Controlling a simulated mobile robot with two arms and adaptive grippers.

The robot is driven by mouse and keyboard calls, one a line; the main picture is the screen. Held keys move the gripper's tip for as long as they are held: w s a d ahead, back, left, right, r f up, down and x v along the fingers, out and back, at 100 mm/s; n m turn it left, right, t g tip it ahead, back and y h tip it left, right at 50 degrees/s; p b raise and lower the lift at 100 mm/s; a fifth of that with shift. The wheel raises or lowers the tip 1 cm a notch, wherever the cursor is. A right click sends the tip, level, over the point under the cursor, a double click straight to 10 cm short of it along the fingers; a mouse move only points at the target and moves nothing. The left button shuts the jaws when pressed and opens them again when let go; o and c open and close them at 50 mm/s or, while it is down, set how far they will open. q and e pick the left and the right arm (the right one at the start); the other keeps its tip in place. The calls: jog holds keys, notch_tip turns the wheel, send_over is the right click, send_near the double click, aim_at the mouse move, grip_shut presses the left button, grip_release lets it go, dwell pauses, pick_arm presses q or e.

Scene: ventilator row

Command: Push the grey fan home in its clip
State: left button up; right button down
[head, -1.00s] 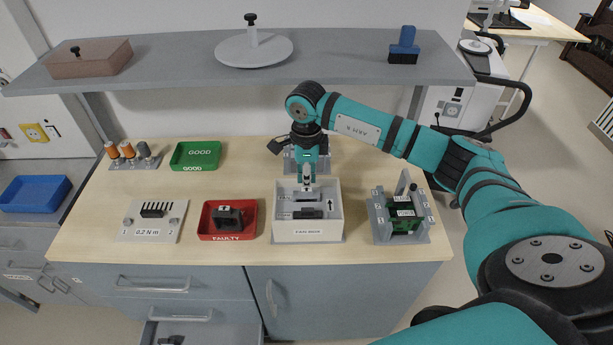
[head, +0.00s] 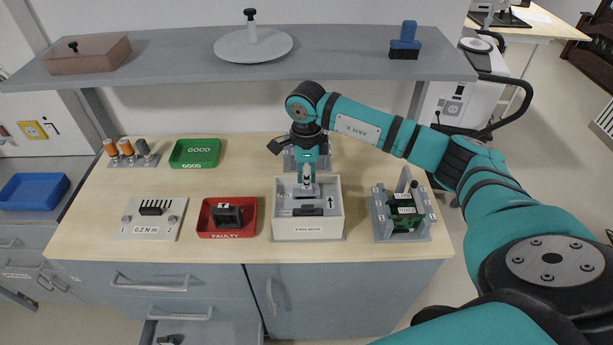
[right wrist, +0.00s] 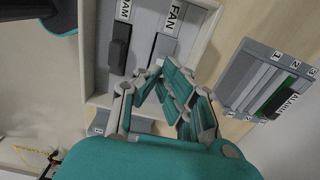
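The white box (head: 308,232) stands at the front middle of the bench, with two labelled slots inside. The grey fan (right wrist: 161,46) lies in the slot beside the FAN label in the right wrist view; in the head view it is mostly covered by my gripper. My right gripper (right wrist: 161,74) has its fingertips together at the fan's near end. It points down into the box in the head view (head: 307,193). I cannot tell whether it touches the fan, and the clip is not clear. My left gripper is not in view.
A dark block (right wrist: 119,48) lies in the box's other slot. A red FAULTY tray (head: 205,230) holding a dark part is left of the box. A grey fixture with a green board (head: 405,221) is to the right. The shelf (head: 340,68) overhangs the back.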

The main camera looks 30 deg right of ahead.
jog(key=shift+f+b, duration=0.45)
jog(key=shift+f, duration=0.05)
dwell(0.5)
jog(key=shift+r+p, duration=1.95)
jog(key=shift+r, duration=1.6)
jog(key=shift+f, duration=0.1)
